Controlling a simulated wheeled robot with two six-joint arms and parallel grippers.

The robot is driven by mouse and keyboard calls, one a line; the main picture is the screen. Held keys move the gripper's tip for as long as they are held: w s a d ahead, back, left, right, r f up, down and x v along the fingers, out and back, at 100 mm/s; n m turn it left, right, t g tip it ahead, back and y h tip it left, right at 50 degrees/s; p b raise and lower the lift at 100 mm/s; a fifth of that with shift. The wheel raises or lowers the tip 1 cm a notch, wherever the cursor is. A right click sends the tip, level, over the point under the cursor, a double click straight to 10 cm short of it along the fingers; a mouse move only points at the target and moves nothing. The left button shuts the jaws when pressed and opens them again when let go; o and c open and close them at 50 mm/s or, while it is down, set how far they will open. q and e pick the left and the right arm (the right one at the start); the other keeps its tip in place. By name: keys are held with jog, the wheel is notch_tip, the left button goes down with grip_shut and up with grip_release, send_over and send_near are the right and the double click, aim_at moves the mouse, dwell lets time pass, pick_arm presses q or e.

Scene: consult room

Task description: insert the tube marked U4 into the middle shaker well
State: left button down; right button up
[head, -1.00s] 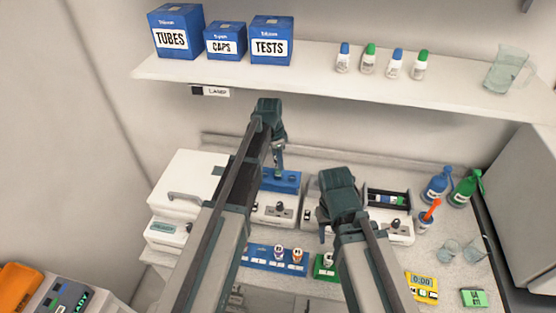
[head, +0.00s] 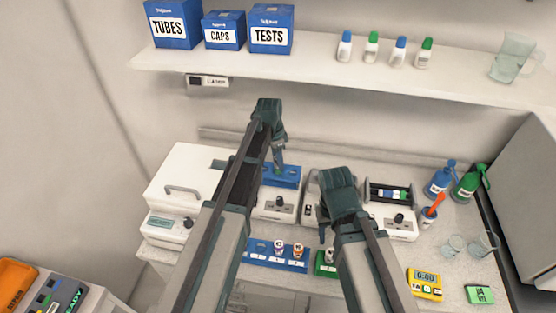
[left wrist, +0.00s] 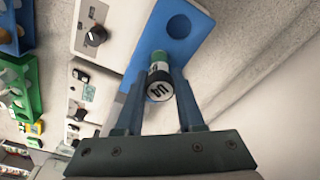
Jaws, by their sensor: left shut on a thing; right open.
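My left gripper (head: 278,163) is shut on the tube marked U4 (left wrist: 160,84), which has a white-marked dark cap and a green band below it. The tube is at the blue shaker block (head: 292,176), also seen in the left wrist view (left wrist: 150,48). One round empty well (left wrist: 178,26) shows in the block beyond the tube. The tube covers the part of the block under it, and I cannot tell whether its lower end is inside a well. My right gripper (head: 324,230) is open, in front of the middle of the bench.
A blue rack (head: 262,258) with several capped tubes and a green rack (head: 326,266) stand at the front. A white lidded machine (head: 182,185) is left of the shaker, and another device (head: 390,215) is to the right. A shelf (head: 320,78) runs above.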

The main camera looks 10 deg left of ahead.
pick_arm(q)
jog(key=shift+f+b, duration=0.6)
jog(key=shift+f, duration=0.15)
jog(key=shift+c, duration=2.2)
grip_release()
jog(key=r+p, duration=0.7)
jog(key=shift+s+a+r+p, duration=0.25)
jog(key=shift+a+r+p, duration=0.05)
jog(key=shift+a+r, duration=0.1)
jog(key=shift+f, duration=0.1)
jog(key=shift+s+f, duration=0.1)
